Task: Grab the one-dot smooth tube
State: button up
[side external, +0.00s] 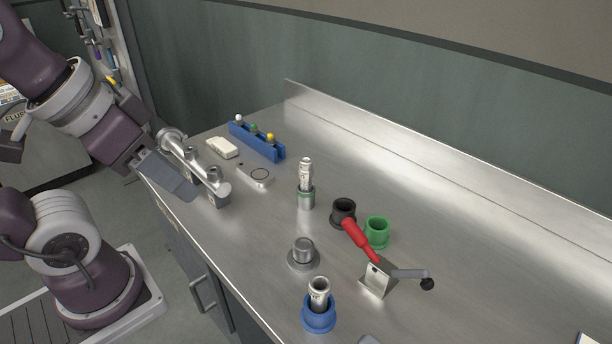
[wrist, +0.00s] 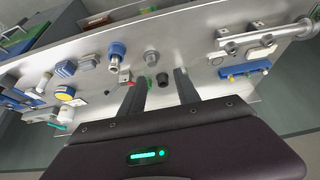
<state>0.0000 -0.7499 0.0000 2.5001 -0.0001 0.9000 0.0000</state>
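Two upright metal tubes stand on the steel bench in the side view. One tube (side external: 306,172) has a green ring low on it and pale markings near its top. The other tube (side external: 319,288) stands in a blue holder (side external: 319,318) near the front; it also shows in the wrist view (wrist: 113,63). Dots are too small to read, so I cannot tell which is the one-dot smooth tube. My gripper (wrist: 160,76) is open, its two dark fingers apart with nothing held. In the side view it is at the upper left, above the bench edge, away from both tubes.
A metal pipe fitting (side external: 215,186) lies close by my gripper. A blue rack (side external: 262,145) with coloured knobs stands at the back. A grey post (side external: 303,252), black cup (side external: 343,208), green cup (side external: 377,231) and red-handled lever (side external: 360,240) stand around the tubes. The right bench is mostly clear.

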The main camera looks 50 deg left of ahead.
jog(key=shift+o, duration=0.9)
